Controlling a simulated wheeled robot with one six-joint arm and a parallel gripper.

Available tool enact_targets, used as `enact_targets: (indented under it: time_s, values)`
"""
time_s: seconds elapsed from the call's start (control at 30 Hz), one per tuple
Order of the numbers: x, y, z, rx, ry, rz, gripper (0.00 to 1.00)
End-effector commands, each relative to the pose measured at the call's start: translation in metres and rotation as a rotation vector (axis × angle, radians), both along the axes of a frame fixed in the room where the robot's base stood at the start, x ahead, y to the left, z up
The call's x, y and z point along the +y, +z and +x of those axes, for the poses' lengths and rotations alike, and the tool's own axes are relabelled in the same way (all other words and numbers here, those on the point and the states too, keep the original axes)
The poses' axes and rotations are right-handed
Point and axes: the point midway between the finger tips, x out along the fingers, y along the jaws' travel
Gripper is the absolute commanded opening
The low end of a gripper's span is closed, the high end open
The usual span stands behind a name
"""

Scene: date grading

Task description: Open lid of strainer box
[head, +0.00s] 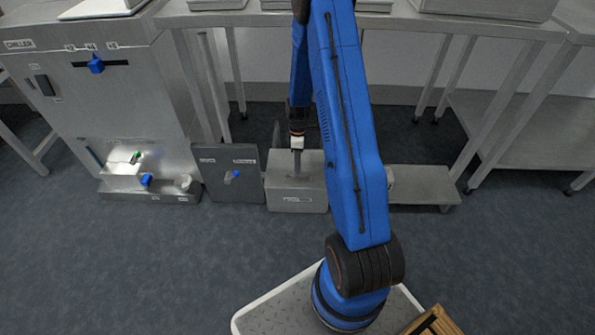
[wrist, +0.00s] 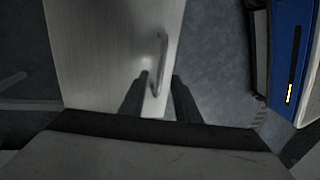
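The strainer box (head: 297,196) is a low metal box on the floor with a label on its front. Its flat top, the lid (wrist: 105,45), shows as a brushed metal panel in the wrist view, and it looks closed. A bar handle (wrist: 162,52) stands near the lid's right edge. My gripper (head: 297,165) points down just above the box in the head view. In the wrist view my gripper (wrist: 160,76) has its two dark fingers apart, with the handle's near end between them. I cannot tell whether either finger touches it.
A dark panel (head: 228,160) with a small tap stands left of the box. A steel machine (head: 105,75) with blue knobs is further left. A low metal platform (head: 425,187) lies right, under the steel table (head: 440,22). The floor in front is mostly clear.

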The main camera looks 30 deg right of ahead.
Motion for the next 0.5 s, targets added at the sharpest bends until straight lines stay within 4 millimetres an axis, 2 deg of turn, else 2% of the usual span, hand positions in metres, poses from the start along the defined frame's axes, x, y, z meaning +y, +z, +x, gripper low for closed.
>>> enact_targets:
  time_s: [0.2,0.5]
  values:
    - [0.003,-0.028,-0.005,0.002,-0.001,0.001,0.29]
    - [0.005,-0.040,-0.007,0.000,0.000,0.000,0.29]
